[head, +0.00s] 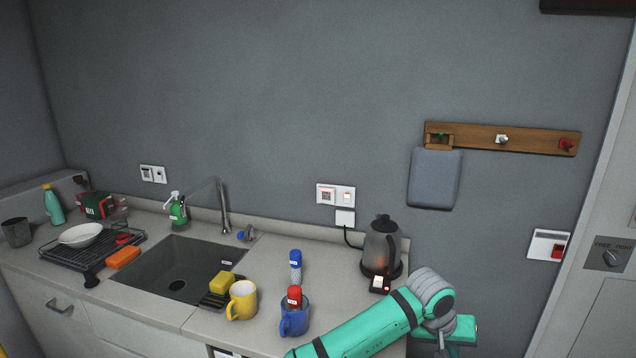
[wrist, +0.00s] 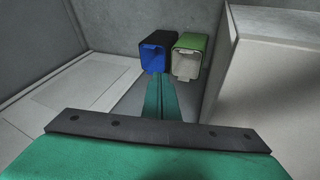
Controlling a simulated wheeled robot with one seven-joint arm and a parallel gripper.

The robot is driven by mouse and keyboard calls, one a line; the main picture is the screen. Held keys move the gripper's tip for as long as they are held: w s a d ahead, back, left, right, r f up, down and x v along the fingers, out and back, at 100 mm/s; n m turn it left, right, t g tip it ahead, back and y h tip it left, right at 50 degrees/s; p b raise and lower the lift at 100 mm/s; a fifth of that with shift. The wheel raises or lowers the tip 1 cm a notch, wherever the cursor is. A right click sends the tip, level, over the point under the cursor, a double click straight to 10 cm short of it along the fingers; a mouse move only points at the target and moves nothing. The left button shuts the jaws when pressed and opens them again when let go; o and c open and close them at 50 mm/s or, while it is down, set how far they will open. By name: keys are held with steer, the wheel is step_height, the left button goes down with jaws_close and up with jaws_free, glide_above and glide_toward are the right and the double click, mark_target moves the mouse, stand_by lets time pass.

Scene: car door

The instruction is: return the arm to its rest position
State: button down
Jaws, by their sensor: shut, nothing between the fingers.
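My arm (head: 372,327) is green with dark bands. It reaches across the lower part of the head view, in front of the counter's right end, and bends at a grey joint. Beyond the joint, part of the green end of the arm shows at the lower right, pointing down and partly cut off by the frame. In the wrist view, my gripper (wrist: 162,84) has its two green fingers together with nothing between them. It points toward a blue bin (wrist: 152,48) and a green bin (wrist: 190,55), apart from both as far as I can tell.
The counter (head: 250,338) holds a kettle (head: 382,248), a blue mug (head: 294,320), a yellow mug (head: 242,300) and a sink (head: 165,270). A wooden hook rail (head: 480,137) with a grey cloth (head: 435,178) hangs on the wall. A pale block (wrist: 265,70) stands right of the bins.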

steer(key=s+d+n+t+h, duration=0.3)
steer(key=s+d+t+h, duration=0.3)
steer(key=d+h, duration=0.4)
steer(key=s+a+f+n+t+y, duration=0.45)
steer(key=s+a+f, duration=0.35)
steer(key=a, duration=0.4)
steer(key=s+a+f+n+t+y, duration=0.35)
steer(key=s+a+f+y, duration=0.3)
steer(key=a, duration=0.55)
steer(key=s+a+r+m+y, duration=0.1)
steer(key=s+a+m+y, duration=0.1)
steer(key=s+a, duration=0.6)
steer(key=s+a+r+m+y, duration=0.1)
steer(key=s+a+m, duration=0.3)
steer(key=s+a, duration=0.5)
steer(key=s+y, duration=0.1)
steer(key=s, duration=0.3)
steer(key=shift+s, duration=0.3)
